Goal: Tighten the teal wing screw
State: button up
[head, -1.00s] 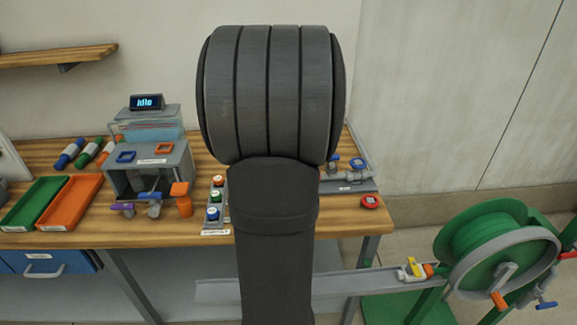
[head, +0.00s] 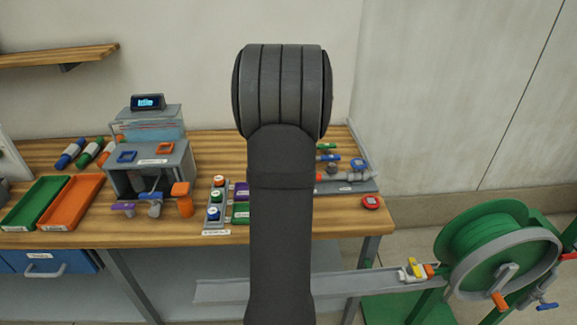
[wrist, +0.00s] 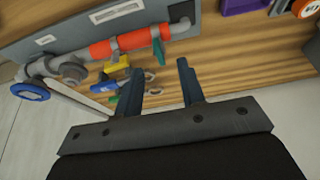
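In the wrist view, a small dark teal-green wing (wrist: 159,51) sticks out from a grey clamp on the red-orange pipe (wrist: 115,46); it looks like the teal wing screw. A second green piece (wrist: 114,99) lies lower left, past a yellow one and a blue one, partly behind my left finger. My gripper (wrist: 159,66) is open and empty, its fingertips apart with wood showing between them. The teal-green wing appears just beyond the gap between the fingertips; I see no contact. In the head view my arm hides the gripper and part of the pipe fixture (head: 347,186).
A blue round handle (wrist: 30,91) sits at the pipe's left end. A yellow winged part (wrist: 117,65) is near the fingers. A purple bin (wrist: 243,5) lies upper right. In the head view, a red round item (head: 370,202) lies by the bench's right corner; a green hose reel (head: 487,240) stands right.

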jog(key=shift+x, duration=2.1)
grip_shut()
